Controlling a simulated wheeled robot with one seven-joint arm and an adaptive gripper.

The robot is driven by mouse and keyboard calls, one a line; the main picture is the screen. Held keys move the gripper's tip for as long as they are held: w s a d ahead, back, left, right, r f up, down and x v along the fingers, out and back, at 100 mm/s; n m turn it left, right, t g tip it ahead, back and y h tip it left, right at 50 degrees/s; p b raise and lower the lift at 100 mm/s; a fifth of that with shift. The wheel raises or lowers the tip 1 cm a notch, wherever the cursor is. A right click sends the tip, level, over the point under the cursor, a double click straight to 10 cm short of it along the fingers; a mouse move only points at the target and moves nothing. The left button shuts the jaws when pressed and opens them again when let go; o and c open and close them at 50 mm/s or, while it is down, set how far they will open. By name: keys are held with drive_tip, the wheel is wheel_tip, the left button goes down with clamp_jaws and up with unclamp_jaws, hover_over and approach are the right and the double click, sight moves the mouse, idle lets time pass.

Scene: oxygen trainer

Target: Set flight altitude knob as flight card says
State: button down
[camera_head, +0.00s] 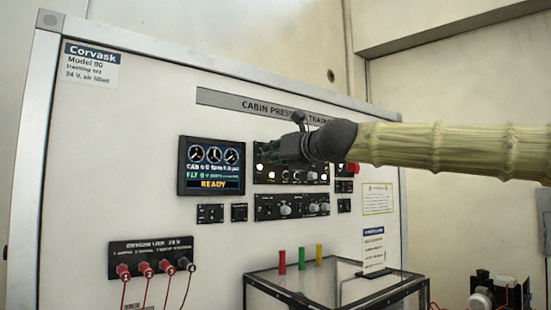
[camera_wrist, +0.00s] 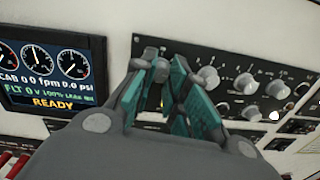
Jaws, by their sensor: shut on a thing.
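The cabin pressure trainer's upper knob panel (camera_head: 291,175) has a row of small knobs; it also shows in the wrist view (camera_wrist: 235,75). My gripper (camera_head: 275,152) reaches in from the right to the panel's upper left part. In the wrist view its teal fingers (camera_wrist: 168,85) are closed about a grey knob (camera_wrist: 161,73) at the panel's left end. The fingers hide most of this knob, and its label cannot be read. The display (camera_head: 212,166) reads FLT 0 and READY. A yellow-edged card (camera_head: 377,198) is on the board at right; its text is too small to read.
A lower knob panel (camera_head: 291,206) sits under the upper one. A red button (camera_head: 353,168) is close below my arm. The oxygen panel (camera_head: 151,259) with cables is at lower left. A glass-topped case (camera_head: 262,282) with coloured tubes behind stands in front of the board.

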drive_tip(key=shift+m, duration=0.6)
drive_tip(key=c, duration=1.4)
unclamp_jaws()
drive_tip(key=shift+w, duration=0.2)
drive_tip(key=shift+o, duration=0.2)
drive_tip(key=shift+s, duration=0.2)
drive_tip(key=v, duration=1.1)
drive_tip(key=shift+s+d, duration=0.25)
drive_tip(key=shift+d, duration=0.1)
